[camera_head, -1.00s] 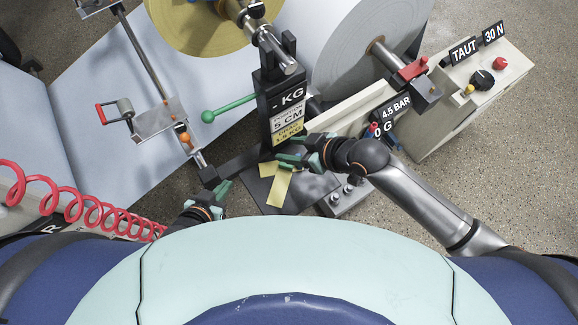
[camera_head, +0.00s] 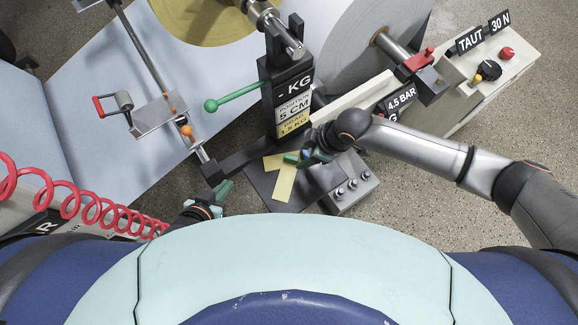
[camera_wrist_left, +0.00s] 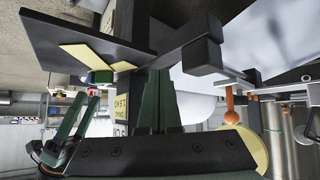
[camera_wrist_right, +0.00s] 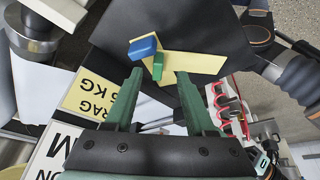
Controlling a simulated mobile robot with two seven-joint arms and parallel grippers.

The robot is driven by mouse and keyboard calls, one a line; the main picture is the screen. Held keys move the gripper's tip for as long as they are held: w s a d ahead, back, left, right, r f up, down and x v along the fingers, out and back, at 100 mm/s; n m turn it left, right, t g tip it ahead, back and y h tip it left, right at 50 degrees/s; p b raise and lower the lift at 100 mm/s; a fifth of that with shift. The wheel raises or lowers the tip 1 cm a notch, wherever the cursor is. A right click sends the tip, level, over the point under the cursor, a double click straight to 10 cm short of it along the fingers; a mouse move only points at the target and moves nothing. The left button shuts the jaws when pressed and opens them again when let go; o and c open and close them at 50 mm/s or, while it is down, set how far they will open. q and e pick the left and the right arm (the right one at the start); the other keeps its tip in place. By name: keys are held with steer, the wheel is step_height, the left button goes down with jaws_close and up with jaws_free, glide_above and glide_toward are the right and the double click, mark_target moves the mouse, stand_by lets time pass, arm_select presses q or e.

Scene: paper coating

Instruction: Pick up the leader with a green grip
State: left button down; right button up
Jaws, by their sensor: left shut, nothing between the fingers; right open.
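Two yellow strips lie on a dark plate (camera_head: 262,186) in front of the KG post. One strip (camera_head: 284,184) lies lengthwise, and the other (camera_head: 275,161) is partly hidden by my right gripper. In the right wrist view a green grip (camera_wrist_right: 158,66) and a blue grip (camera_wrist_right: 142,47) sit close together at a yellow strip (camera_wrist_right: 195,63); which strip each belongs to is unclear. My right gripper (camera_head: 296,158) is open and empty; its fingertips (camera_wrist_right: 157,77) are just short of the green grip. My left gripper (camera_head: 224,187) is shut and empty, left of the plate.
The KG post (camera_head: 285,95) with a green lever (camera_head: 240,97) stands behind the plate. A metal block with knobs (camera_head: 350,187) is at its right. A red coiled hose (camera_head: 85,208) and a roller bar (camera_head: 160,115) lie to the left.

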mark_target(295, 158)
steer(key=shift+a+b+x, duration=0.15)
steer(key=shift+b+x, duration=0.15)
steer(key=shift+x, duration=1.05)
steer(key=shift+a+b+x, duration=0.1)
steer(key=shift+b+x, duration=0.15)
steer(key=shift+x, duration=1.15)
steer(key=shift+w+r, duration=0.15)
steer(key=shift+r, duration=0.05)
jaws_close()
